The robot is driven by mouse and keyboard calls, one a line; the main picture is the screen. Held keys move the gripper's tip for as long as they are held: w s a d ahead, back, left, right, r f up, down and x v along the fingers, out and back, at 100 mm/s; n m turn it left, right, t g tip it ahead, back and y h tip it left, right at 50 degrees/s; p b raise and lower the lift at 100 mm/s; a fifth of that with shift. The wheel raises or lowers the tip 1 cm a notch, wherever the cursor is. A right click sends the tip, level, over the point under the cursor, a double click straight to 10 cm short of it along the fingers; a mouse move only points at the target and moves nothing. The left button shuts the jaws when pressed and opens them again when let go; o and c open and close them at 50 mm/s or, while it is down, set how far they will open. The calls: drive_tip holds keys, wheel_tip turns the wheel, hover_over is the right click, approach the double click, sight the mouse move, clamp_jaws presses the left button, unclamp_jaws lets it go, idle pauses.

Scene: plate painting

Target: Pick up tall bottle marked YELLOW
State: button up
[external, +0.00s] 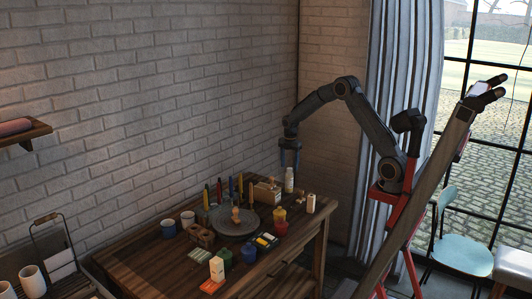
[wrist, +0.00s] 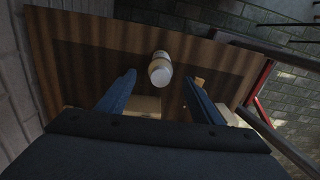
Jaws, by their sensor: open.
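A white bottle (external: 289,182) stands upright at the far edge of the table, under my gripper (external: 290,168). In the wrist view, a pale bottle with a white cap (wrist: 160,72) shows between and just beyond the two blue fingers of my gripper (wrist: 160,79). The fingers are apart and nothing is held. Whether they touch the bottle I cannot tell. No marking on the bottle is readable in either view, so I cannot confirm the word YELLOW.
Several slim upright things crowd behind the turntable. The brick wall rises behind the table.

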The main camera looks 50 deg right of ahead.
sight(289, 175)
drive_tip(key=shift+f+p, duration=1.7)
drive_tip(key=shift+f, duration=2.25)
drive_tip(key=shift+c, duration=0.3)
drive_tip(key=c, duration=1.3)
drive_tip(key=shift+r, duration=0.15)
